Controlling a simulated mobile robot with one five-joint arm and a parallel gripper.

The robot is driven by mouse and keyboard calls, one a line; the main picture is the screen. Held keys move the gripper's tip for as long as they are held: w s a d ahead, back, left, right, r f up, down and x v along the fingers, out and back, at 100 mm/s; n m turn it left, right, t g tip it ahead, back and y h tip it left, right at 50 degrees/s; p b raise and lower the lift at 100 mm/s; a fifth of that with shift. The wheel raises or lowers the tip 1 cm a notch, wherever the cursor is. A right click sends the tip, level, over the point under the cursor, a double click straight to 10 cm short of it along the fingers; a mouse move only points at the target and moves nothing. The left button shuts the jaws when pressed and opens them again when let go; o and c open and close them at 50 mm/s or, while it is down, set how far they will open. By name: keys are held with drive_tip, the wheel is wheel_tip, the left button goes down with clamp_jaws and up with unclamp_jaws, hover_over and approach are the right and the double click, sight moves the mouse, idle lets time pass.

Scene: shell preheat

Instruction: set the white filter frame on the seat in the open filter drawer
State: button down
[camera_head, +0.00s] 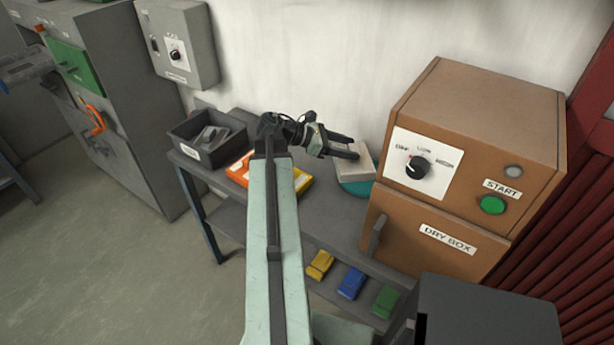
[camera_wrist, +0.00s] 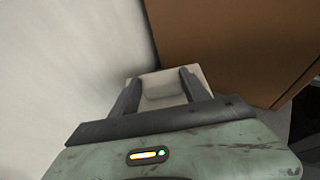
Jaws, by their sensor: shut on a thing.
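The white filter frame (camera_head: 353,165) is a pale block in my gripper (camera_head: 347,148) at the right end of the bench, beside the brown dry box. In the wrist view the frame (camera_wrist: 163,88) shows between the two dark fingers of my gripper (camera_wrist: 158,88), which are shut on it. A round teal thing (camera_head: 358,188) shows below the frame; I cannot tell whether they touch. A grey part (camera_head: 27,67) juts out from the grey cabinet at far left; I cannot tell whether it is the open filter drawer. No seat can be made out.
The dry box (camera_head: 480,120) stands close right of my gripper, its door shut. A dark bin (camera_head: 208,137) and an orange tray (camera_head: 303,181) are on the bench. Yellow, blue and green blocks (camera_head: 351,283) lie on the lower shelf.

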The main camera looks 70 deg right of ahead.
drive_tip(key=w+d+n+t+h, duration=0.45)
drive_tip(key=w+d, duration=0.35)
drive_tip(key=w, duration=0.5)
drive_tip(key=b, duration=1)
hover_over(313, 165)
drive_tip(key=shift+n+g+h, duration=0.35)
drive_tip(key=shift+n, duration=0.1)
wheel_tip(313, 165, down, 10)
drive_tip(key=shift+f, duration=0.1)
drive_tip(key=shift+r, duration=0.25)
drive_tip(key=shift+f, duration=0.2)
drive_tip(key=c, duration=0.5)
unclamp_jaws()
drive_tip(key=shift+r, duration=0.2)
